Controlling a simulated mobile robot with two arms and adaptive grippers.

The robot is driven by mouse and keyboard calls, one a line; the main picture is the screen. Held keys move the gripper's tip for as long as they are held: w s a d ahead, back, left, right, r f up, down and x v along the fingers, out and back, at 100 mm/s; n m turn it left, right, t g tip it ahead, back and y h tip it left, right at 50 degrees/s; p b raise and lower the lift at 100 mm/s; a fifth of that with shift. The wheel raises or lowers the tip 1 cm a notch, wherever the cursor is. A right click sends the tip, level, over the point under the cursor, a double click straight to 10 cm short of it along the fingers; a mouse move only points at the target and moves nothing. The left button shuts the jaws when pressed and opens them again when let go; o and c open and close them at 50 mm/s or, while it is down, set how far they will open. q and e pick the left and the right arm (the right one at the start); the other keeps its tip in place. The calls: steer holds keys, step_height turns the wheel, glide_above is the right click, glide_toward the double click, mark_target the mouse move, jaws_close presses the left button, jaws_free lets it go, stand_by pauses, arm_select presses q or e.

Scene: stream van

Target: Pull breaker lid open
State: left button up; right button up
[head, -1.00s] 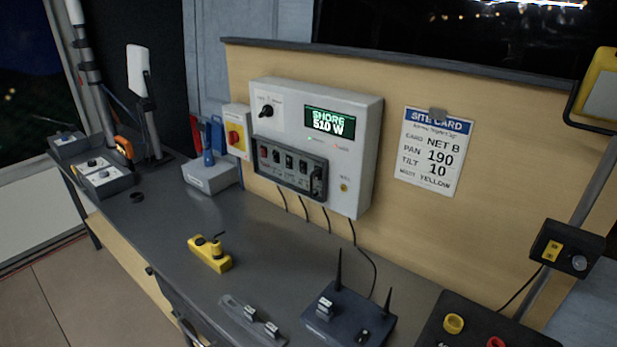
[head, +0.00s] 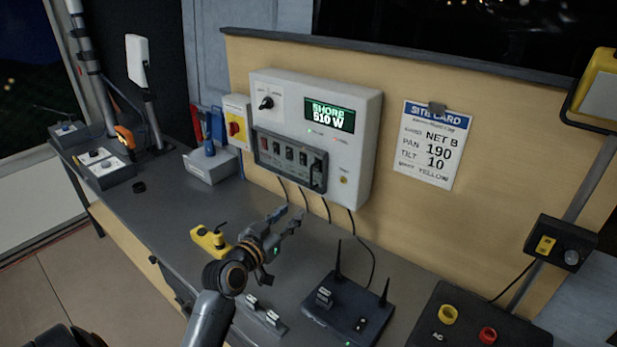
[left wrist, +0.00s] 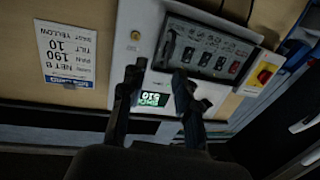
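The breaker lid (head: 290,160) is a dark-framed panel over a row of switches, low on the light grey power box (head: 365,120). It looks closed, with a dark upright handle (head: 319,172) at its right end. The lid also shows in the left wrist view (left wrist: 207,50), upside down. My left gripper (head: 292,215) is in front of and below the box, apart from the lid. Its two fingers are spread with nothing between them, as the left wrist view (left wrist: 158,80) also shows. My right gripper is not in view.
A yellow device (head: 210,242) lies on the desk beside my left arm. A router with two antennas (head: 345,310) stands to the right. Cables hang below the box. A red-knobbed switch (head: 235,128) is left of the box, a site card (head: 432,145) right.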

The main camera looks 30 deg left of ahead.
arm_select(q)
steer(key=w+a+r+p, duration=0.1)
steer(key=w, duration=0.6)
steer(key=w+a+r+y+p, duration=0.1)
steer(key=w+a, duration=0.1)
steer(key=w, duration=0.5)
steer(key=shift+a+n+t, duration=0.25)
steer(key=shift+n+t, duration=0.05)
steer(key=shift+n, duration=0.1)
jaws_close()
steer(key=shift+f, duration=0.1)
